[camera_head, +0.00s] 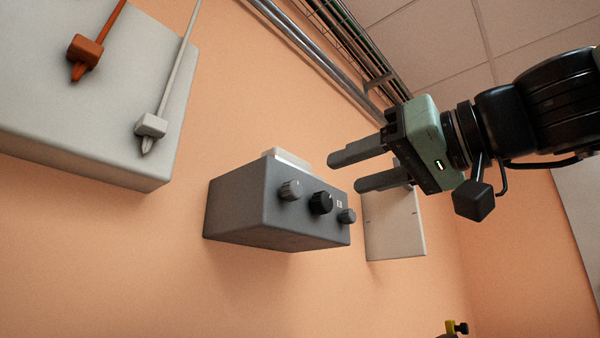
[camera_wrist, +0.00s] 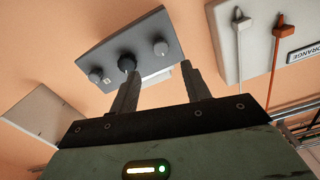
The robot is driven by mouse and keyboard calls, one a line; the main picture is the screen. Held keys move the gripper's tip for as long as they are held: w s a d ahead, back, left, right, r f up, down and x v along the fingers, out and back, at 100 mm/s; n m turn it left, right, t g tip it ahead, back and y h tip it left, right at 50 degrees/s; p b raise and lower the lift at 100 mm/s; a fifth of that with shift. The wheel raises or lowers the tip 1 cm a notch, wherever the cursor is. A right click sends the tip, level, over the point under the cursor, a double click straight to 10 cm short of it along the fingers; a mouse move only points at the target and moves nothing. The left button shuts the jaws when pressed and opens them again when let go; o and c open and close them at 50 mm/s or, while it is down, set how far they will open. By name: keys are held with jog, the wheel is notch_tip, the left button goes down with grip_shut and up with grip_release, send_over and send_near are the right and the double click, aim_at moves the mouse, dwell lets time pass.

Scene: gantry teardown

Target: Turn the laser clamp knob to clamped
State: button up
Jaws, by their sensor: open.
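A dark grey control box (camera_head: 265,208) is mounted on the orange wall. Its face carries three knobs: a grey one (camera_head: 290,190), a larger black one (camera_head: 321,202) in the middle and a smaller grey one (camera_head: 347,216). No readable label shows which is the laser clamp knob or its setting. My gripper (camera_head: 349,172) is open and empty, to the upper right of the knobs and apart from them. In the wrist view the box (camera_wrist: 140,48) lies beyond the fingers (camera_wrist: 159,72), and the black knob (camera_wrist: 127,62) appears just past the left fingertip.
A pale panel (camera_head: 100,110) with an orange lever (camera_head: 84,52) and a white lever (camera_head: 150,126) is at the left. A pale plate (camera_head: 397,230) is on the wall behind the box. Metal rails (camera_head: 330,60) run above. The wall below the box is clear.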

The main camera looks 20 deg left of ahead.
aim_at(298, 189)
jog(key=p+x, duration=0.2)
jog(key=x, duration=0.8)
jog(key=shift+r+p, duration=0.1)
jog(key=shift+p, duration=0.3)
jog(key=c, duration=1)
